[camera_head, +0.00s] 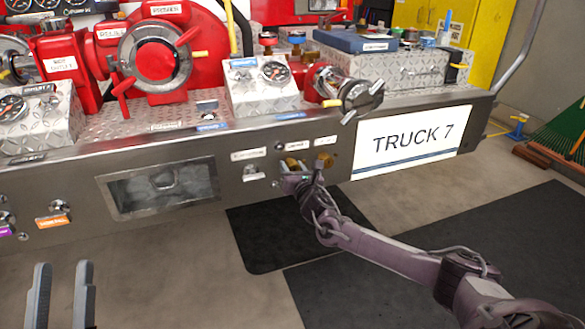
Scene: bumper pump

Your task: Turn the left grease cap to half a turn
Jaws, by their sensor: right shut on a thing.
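Two small brass knobs, which look like the grease caps, sit on the front face of the bumper (225,150). The left grease cap (292,162) is partly hidden by my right gripper (291,172), which is shut on it. How far the cap is turned cannot be told. The right grease cap (326,160) stands free just to the right, below a small white label. My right arm reaches in from the lower right. My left gripper (62,290) is at the bottom left, fingers apart, empty and away from the bumper.
A silver fitting (253,172) sits left of the caps, and a recessed window (162,187) further left. A TRUCK 7 sign (412,142) is to the right. A red pump (155,60) and a capped outlet (345,88) are on top. The floor in front is clear, with dark mats (270,245).

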